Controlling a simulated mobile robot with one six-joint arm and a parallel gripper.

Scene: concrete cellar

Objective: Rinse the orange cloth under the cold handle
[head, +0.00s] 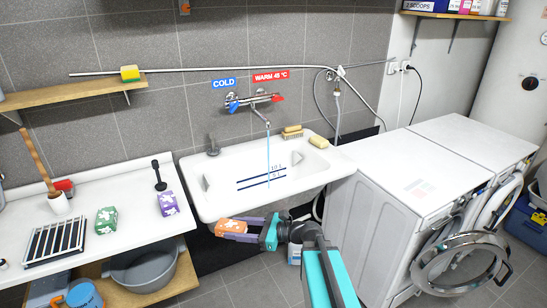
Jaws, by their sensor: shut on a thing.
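My gripper (236,229) is shut on the orange cloth (229,225), a folded piece with white marks. It holds the cloth at the front edge of the white sink (207,205), outside the stream. The blue cold handle (233,105) is on the left of the wall tap, under the COLD sign (223,84). The red warm handle (278,98) is on the right, under the WARM 45 °C sign (271,76). A thin blue stream of water (268,155) falls from the spout into the basin. Fingers partly hide the cloth.
A green cloth (106,220) and a purple cloth (168,203) lie on the left counter (130,225), near a drying rack (55,241) and a plunger (159,178). A brush (292,132) and soap (318,142) sit on the sink's back rim. Washing machines (400,190) stand right.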

